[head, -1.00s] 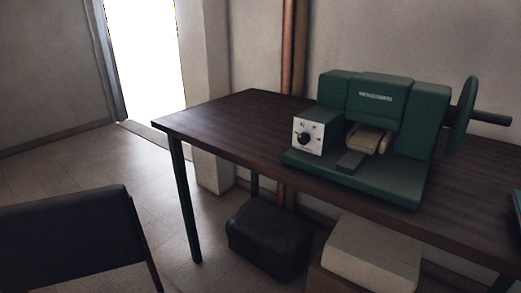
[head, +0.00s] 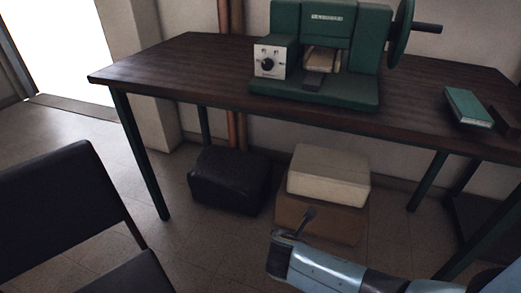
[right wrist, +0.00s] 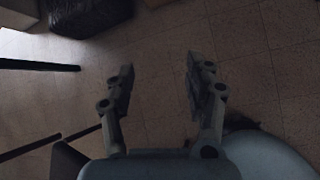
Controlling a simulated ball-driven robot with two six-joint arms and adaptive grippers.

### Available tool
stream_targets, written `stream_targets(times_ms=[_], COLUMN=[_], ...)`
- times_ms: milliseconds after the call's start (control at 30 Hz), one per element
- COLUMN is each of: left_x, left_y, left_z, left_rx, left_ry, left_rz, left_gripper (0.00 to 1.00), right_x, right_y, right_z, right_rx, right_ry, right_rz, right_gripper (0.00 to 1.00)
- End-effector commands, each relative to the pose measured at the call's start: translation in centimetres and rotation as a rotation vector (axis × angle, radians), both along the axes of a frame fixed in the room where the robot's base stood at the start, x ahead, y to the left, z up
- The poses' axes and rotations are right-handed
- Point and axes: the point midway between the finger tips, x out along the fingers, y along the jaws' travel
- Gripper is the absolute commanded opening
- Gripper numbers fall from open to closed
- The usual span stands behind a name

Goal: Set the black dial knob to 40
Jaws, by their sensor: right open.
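The black dial knob (head: 267,64) sits on a white dial plate (head: 275,51) at the left front of a green machine (head: 330,60) on the dark wooden table. The scale marks are too small to read, so I cannot tell its setting. My right gripper (head: 296,226) shows at the lower middle of the head view, below the tabletop and well away from the knob. In the right wrist view my right gripper (right wrist: 160,78) is open with nothing between its fingers, above the tiled floor. My left gripper is not in view.
The table's front edge (head: 240,101) lies between my right gripper and the machine. A green book (head: 468,106) lies at the table's right. Beneath stand a black bag (head: 230,180) and a pale box (head: 328,174) on a brown one. A dark chair (head: 60,205) stands left.

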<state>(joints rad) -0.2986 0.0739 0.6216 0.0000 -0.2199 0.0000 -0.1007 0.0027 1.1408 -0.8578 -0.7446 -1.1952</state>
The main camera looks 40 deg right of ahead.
Motion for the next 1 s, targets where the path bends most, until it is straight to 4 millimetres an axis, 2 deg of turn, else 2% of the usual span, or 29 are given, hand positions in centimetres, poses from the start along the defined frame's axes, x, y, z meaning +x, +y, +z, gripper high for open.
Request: stream_targets(times_ms=[33, 67, 100, 167, 200, 300, 400, 433, 500, 600, 767, 1000], left_x=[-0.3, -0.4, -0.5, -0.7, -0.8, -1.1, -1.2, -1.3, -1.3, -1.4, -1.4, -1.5], left_y=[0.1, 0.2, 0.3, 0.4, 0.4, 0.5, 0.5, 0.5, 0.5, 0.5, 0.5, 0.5], left_z=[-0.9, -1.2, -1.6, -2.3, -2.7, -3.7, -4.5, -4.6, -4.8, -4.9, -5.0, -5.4], left_rx=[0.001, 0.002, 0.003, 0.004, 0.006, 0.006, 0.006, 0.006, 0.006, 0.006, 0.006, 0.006], left_ry=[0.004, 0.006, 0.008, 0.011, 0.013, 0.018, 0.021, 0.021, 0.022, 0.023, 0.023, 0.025], left_rz=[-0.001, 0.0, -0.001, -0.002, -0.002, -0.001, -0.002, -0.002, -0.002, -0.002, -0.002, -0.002], left_gripper=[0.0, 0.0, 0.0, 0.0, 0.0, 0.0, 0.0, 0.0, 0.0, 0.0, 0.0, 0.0], right_x=[3.9, 6.0, 8.6, 12.0, 13.8, 16.8, 18.1, 18.2, 18.4, 18.5, 19.4, 21.7], right_y=[-0.5, -0.9, -1.5, -2.3, -2.7, -3.6, -4.0, -4.1, -4.2, -4.5, -6.4, -10.7], right_z=[2.9, 5.1, 8.3, 13.4, 16.8, 24.8, 30.9, 32.3, 34.7, 36.3, 36.6, 36.5], right_rx=[-0.111, -0.189, -0.298, -0.456, -0.552, -0.747, -0.871, -0.897, -0.939, -0.968, -0.976, -0.973], right_ry=[-0.018, -0.021, -0.021, -0.026, -0.027, -0.036, -0.049, -0.051, -0.056, -0.058, -0.057, -0.058], right_rz=[0.072, 0.113, 0.157, 0.194, 0.202, 0.176, 0.125, 0.11, 0.082, 0.061, 0.059, 0.061], right_gripper=[0.53, 0.53, 0.53, 0.53, 0.53, 0.53, 0.53, 0.53, 0.53, 0.53, 0.53, 0.53])
